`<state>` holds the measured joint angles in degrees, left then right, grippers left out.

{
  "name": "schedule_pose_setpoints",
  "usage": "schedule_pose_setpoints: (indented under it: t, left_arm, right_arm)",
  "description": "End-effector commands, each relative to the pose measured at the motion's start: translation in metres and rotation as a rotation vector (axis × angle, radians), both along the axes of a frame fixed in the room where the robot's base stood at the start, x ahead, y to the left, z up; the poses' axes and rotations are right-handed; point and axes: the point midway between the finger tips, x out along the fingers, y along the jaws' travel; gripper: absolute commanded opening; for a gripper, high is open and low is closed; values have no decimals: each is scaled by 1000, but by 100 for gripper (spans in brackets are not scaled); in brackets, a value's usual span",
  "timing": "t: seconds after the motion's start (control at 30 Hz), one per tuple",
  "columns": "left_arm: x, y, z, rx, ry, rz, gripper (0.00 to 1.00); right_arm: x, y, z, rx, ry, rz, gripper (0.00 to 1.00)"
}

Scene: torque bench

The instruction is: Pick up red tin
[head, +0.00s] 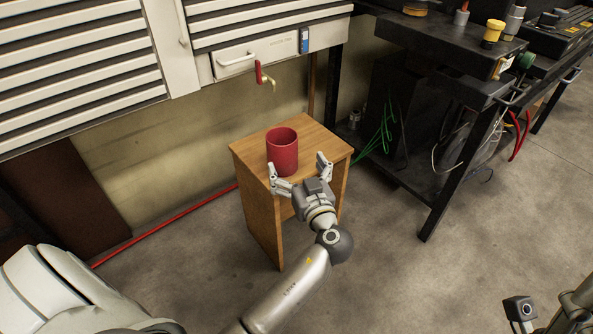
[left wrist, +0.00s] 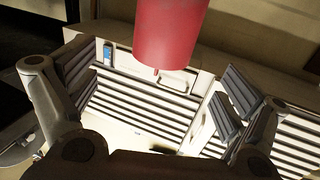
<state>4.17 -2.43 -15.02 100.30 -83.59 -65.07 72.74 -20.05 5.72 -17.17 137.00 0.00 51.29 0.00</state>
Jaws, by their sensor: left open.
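The red tin (head: 282,152) is an open-topped cylinder standing upright on a small wooden stand (head: 247,152). My left gripper (head: 297,166) is open at the near side of the tin, its fingers spread and nothing held. In the head view the left finger is close to the tin's lower left side, and the right finger stands apart from it. In the left wrist view the tin (left wrist: 170,35) shows at the top, between and beyond the spread fingers (left wrist: 158,92). Whether any finger touches it cannot be told.
A slatted light cabinet (head: 75,70) hangs behind the stand, with a red-handled tap (head: 260,74) below it. A dark workbench (head: 440,60) with cables stands to the right. A red hose (head: 165,224) runs along the wall. Floor in front is clear.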

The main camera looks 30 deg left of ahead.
Motion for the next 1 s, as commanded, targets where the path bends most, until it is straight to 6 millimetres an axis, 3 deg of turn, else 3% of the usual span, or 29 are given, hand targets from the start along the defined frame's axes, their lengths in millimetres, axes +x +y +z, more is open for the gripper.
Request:
schedule_pose_setpoints:
  t: [0.8, 1.0]
  left_arm:
    - [60, 80, -1, 3, -13, 7, 96]
    - [66, 86, 0, 2, -12, 5, 96]
  right_arm:
    - [-3, -1, -18, 3, -15, 0, 40]
    - [-2, 0, -13, -1, -29, 1, 40]
